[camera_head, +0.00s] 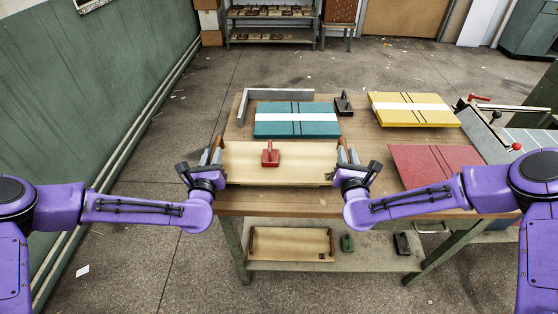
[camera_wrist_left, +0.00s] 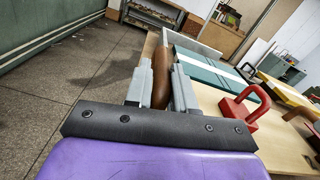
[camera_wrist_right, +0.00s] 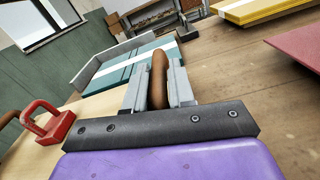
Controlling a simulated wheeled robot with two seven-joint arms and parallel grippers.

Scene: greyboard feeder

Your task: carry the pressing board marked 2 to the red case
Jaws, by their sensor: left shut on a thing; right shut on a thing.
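A pale wooden board (camera_head: 285,176) with brown end handles lies level in front of the teal case; a number on it cannot be read. A red block with a handle (camera_head: 270,155) sits on top of it. My left gripper (camera_head: 213,157) is shut on the board's left brown handle (camera_wrist_left: 161,75). My right gripper (camera_head: 345,157) is shut on its right brown handle (camera_wrist_right: 158,77). Whether the board touches the table is hard to tell. The red case (camera_head: 425,163), flat with dark stripes, lies on the table right of my right gripper.
The teal case (camera_head: 295,130) lies behind the board beside a grey angle bar (camera_head: 280,93). A black handled block (camera_head: 344,103) and the yellow case (camera_head: 412,118) are further right. A machine with levers borders the right side. Another board (camera_head: 291,259) lies on the lower shelf.

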